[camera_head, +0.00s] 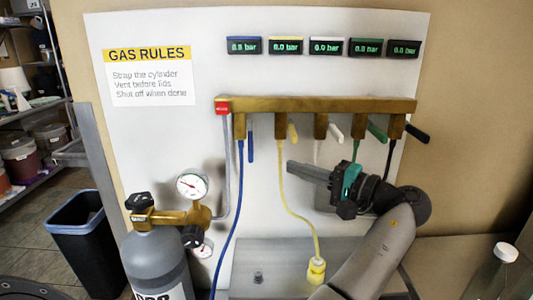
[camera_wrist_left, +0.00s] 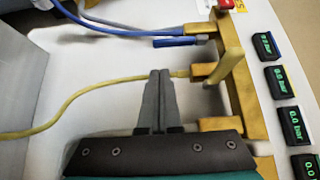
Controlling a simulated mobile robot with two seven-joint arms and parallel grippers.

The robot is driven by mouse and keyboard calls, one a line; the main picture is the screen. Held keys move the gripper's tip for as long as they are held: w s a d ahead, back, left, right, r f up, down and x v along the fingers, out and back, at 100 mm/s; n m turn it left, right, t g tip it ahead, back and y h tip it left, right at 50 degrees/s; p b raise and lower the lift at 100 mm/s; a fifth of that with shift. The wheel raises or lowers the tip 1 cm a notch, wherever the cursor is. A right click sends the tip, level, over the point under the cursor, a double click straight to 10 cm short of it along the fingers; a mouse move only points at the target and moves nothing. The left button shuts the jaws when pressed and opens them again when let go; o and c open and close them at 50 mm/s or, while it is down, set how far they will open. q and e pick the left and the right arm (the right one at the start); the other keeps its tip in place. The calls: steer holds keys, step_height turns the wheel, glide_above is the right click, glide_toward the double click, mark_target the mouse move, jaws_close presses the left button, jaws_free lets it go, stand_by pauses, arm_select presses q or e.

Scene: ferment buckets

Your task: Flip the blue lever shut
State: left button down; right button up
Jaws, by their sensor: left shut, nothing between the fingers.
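The blue lever (camera_head: 250,140) is on the leftmost valve of the brass manifold (camera_head: 320,105). It hangs straight down, alongside the blue hose (camera_head: 239,200). In the left wrist view the blue lever (camera_wrist_left: 178,42) lies parallel to its hose, above the fingertips. My left gripper (camera_head: 290,168) is shut and empty. Its fingers point left, below and to the right of the blue lever, apart from it. In the left wrist view the left gripper's fingertips (camera_wrist_left: 160,73) are near the yellow hose (camera_wrist_left: 110,85). My right gripper is not in view.
The yellow lever (camera_head: 293,133) is beside the blue one and sticks out at a slant. White (camera_head: 337,132), green (camera_head: 377,132) and black (camera_head: 416,132) levers follow to the right. A grey cylinder (camera_head: 155,262) with a gauge (camera_head: 191,186) stands at lower left.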

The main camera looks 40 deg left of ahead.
mark_target(250, 142)
arm_select(q)
steer(key=a, duration=1)
steer(key=shift+p, duration=0.4)
steer(key=s+d+m+h+p, duration=0.1)
steer(key=p, duration=0.3)
steer(key=s+d+m+h+p, duration=0.1)
steer(key=p, duration=0.4)
steer(key=shift+s+r, duration=0.1)
steer(key=shift+s, duration=0.15)
